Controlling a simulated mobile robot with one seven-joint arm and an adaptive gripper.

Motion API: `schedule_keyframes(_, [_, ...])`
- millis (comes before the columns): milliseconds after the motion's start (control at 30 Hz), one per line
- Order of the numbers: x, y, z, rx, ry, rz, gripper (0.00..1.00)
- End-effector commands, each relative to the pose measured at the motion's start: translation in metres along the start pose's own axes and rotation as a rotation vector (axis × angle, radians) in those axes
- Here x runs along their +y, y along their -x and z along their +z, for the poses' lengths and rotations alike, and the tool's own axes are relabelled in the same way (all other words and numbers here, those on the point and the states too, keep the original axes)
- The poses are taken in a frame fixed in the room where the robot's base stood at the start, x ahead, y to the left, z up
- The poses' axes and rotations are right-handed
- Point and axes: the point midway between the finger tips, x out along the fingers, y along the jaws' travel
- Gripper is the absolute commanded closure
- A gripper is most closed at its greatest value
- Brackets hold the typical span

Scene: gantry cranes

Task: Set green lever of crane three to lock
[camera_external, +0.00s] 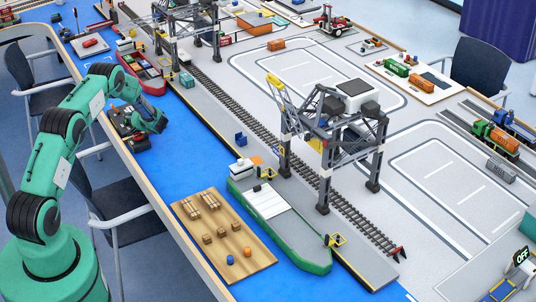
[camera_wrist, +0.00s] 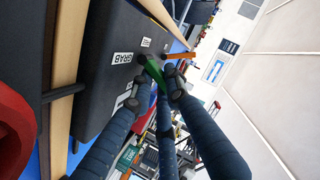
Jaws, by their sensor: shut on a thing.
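A dark control box (camera_external: 122,116) stands at the near table edge on the blue surface. It fills the left of the wrist view as a dark panel (camera_wrist: 92,62). A green lever (camera_wrist: 152,68) sticks out from this panel, beside a white label reading GRAB (camera_wrist: 122,58). Another label lies partly hidden behind the fingers, so I cannot read it. An orange lever (camera_wrist: 180,56) stands just beyond the green one. My gripper (camera_wrist: 168,86) has its blue fingers closed around the outer end of the green lever. In the external view my gripper (camera_external: 152,122) is beside the box, its fingertips unclear.
A red rounded thing (camera_wrist: 14,125) is close at the left of the wrist view. A wooden board with blocks (camera_external: 222,240), a green boat (camera_external: 285,225) and a gantry crane (camera_external: 335,125) stand to the right. A red boat (camera_external: 143,75) lies behind. Chairs (camera_external: 110,200) line the near edge.

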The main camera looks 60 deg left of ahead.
Motion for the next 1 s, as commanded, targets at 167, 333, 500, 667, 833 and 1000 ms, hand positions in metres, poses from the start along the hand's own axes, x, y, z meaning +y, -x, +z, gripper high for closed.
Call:
schedule_keyframes(167, [0.0018, 0.0001, -0.0003, 0.001, -0.031, -0.013, 1.00])
schedule_keyframes(333, [0.0020, 0.0001, -0.0006, 0.002, -0.037, -0.015, 1.00])
schedule_keyframes(500, [0.0021, 0.0002, -0.0007, 0.002, -0.037, -0.014, 1.00])
schedule_keyframes(667, [0.0021, 0.0002, -0.0007, 0.002, -0.036, -0.014, 0.66])
schedule_keyframes(833, [0.0019, 0.0001, -0.0002, 0.001, -0.036, -0.014, 0.66])
schedule_keyframes(1000, [0.0018, 0.0004, 0.0002, 0.001, -0.036, -0.014, 0.66])
